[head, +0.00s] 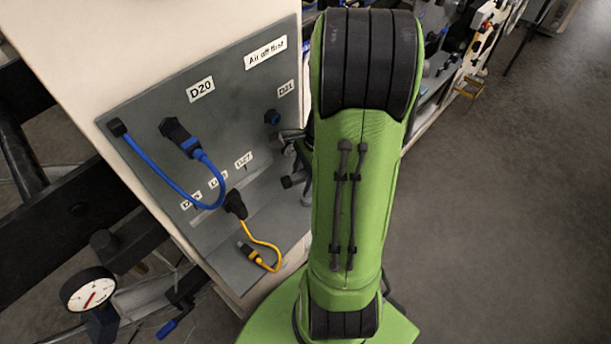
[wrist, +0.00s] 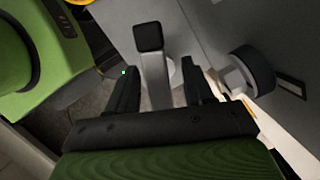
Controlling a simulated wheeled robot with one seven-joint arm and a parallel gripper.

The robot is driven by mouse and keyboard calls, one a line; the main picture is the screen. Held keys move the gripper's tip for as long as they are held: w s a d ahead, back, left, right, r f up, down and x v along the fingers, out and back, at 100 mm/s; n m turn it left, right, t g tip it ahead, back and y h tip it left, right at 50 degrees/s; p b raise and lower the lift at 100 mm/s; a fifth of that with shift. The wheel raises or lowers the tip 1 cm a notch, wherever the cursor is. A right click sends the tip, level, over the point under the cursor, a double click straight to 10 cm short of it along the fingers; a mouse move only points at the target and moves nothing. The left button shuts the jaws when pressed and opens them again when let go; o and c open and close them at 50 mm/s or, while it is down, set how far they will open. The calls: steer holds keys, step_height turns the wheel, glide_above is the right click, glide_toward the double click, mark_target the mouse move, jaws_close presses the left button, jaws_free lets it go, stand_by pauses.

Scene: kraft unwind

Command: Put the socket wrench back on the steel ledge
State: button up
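My gripper (wrist: 160,68) shows in the wrist view as two black fingers standing apart. A light grey bar with a black square end (wrist: 149,38) lies between them in the picture. A gap shows between the bar and the right finger. I cannot tell whether this bar is the socket wrench, and nothing else in view is clearly a wrench. In the head view, my gripper is mostly hidden behind my green arm, close to the grey panel. The steel ledge (head: 236,232) runs along the foot of the panel, its right part hidden by my arm.
The grey panel (head: 150,100) carries labels, a blue cable (head: 160,180) and a yellow cable (head: 265,240) hanging over the ledge. A black round knob (wrist: 255,70) sits right of my fingers. A gauge (head: 88,289) stands lower left. The floor (head: 500,200) at right is clear.

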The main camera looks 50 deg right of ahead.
steer(key=shift+s+d+r+p, duration=0.3)
steer(key=shift+d+r+p, duration=0.3)
steer(key=shift+d+r, duration=0.2)
steer(key=s+d+p, duration=0.1)
steer(key=s+d, duration=0.2)
steer(key=d, duration=0.7)
steer(key=shift+s, duration=0.4)
steer(key=shift+f, duration=0.1)
